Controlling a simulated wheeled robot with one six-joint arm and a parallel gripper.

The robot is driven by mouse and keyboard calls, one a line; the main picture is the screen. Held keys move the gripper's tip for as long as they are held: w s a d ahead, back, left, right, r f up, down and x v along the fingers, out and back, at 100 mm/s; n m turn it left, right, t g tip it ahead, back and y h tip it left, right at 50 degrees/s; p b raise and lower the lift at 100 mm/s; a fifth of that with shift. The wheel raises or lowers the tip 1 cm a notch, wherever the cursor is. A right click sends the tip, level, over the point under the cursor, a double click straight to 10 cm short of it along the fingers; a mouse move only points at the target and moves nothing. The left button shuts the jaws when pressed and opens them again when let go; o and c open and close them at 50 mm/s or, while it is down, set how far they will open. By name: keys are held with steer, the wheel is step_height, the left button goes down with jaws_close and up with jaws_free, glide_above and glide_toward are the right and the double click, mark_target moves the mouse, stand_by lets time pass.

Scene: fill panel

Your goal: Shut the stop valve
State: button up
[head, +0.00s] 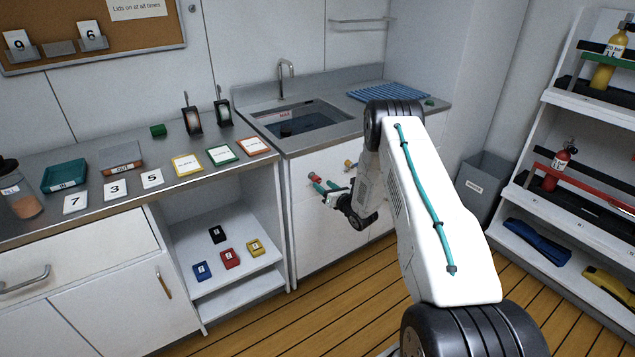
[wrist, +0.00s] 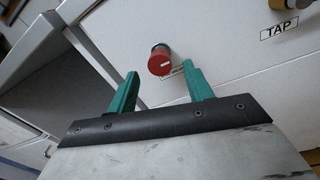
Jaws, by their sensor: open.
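A round red knob (wrist: 160,60) with a short white mark sits on the white cabinet front below the sink. A label (wrist: 178,71) beside it is mostly hidden by a finger, so I cannot read whether it names the stop valve. The red knob also shows in the head view (head: 314,176). My gripper (wrist: 161,74) is open, with its two green fingers apart and the knob between and just beyond their tips. The fingers do not appear to touch it. In the head view my gripper (head: 326,188) is close in front of the knob.
A yellow knob (wrist: 294,4) with a "TAP" label (wrist: 279,27) is to the right on the same panel. The sink (head: 300,118) holds water above. An open shelf (head: 225,245) with small coloured boxes is to the left. A grey bin (head: 483,185) stands at right.

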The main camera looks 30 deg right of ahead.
mark_target(319, 181)
steer(key=w, duration=0.4)
steer(key=shift+w+a, duration=0.25)
steer(key=shift+w, duration=0.15)
steer(key=shift+c, duration=0.3)
steer(key=c, duration=0.9)
